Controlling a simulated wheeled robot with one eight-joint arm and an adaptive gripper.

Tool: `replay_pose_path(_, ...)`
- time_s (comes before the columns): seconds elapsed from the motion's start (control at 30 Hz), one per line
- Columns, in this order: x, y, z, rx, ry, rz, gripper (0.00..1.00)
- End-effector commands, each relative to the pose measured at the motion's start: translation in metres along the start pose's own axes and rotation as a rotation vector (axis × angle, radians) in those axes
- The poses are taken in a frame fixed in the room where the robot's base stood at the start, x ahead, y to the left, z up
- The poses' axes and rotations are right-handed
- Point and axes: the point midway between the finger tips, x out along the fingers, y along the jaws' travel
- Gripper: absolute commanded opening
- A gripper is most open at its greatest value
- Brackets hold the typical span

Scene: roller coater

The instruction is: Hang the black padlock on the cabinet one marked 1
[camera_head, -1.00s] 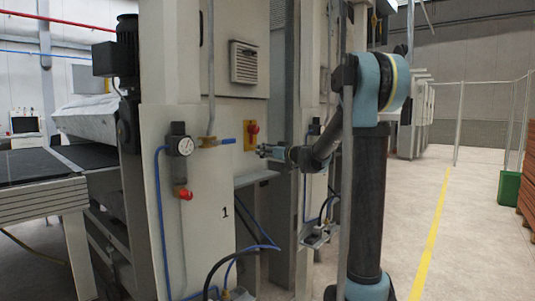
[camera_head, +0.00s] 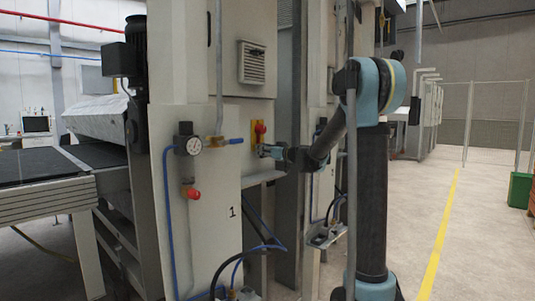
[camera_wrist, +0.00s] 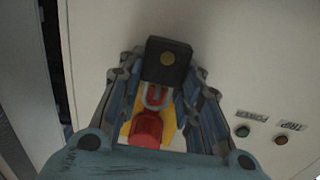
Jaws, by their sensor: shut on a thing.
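I cannot tell whether the shackle touches or passes through anything there. In the head view my gripper (camera_head: 267,151) is just below and right of the red knob (camera_head: 260,128) on the cabinet marked 1 (camera_head: 222,262). The padlock is too small to make out in the head view.
A pressure gauge (camera_head: 194,146) and a blue-handled valve (camera_head: 235,141) are on the cabinet, left of the knob. A ledge (camera_head: 262,177) juts out below my gripper. Open floor (camera_head: 480,220) lies to the right.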

Motion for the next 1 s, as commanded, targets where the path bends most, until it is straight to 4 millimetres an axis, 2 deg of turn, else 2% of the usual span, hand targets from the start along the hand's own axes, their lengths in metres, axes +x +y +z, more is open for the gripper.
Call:
replay_pose_path(0.53, 0.025, -0.004, 0.012, -0.001, -0.002, -0.005, 0.06)
replay_pose_path(0.57, 0.027, -0.004, 0.014, 0.0, -0.003, -0.006, 0.02)
replay_pose_path(1.0, 0.038, 0.008, 0.029, 0.01, -0.013, -0.006, 0.0)
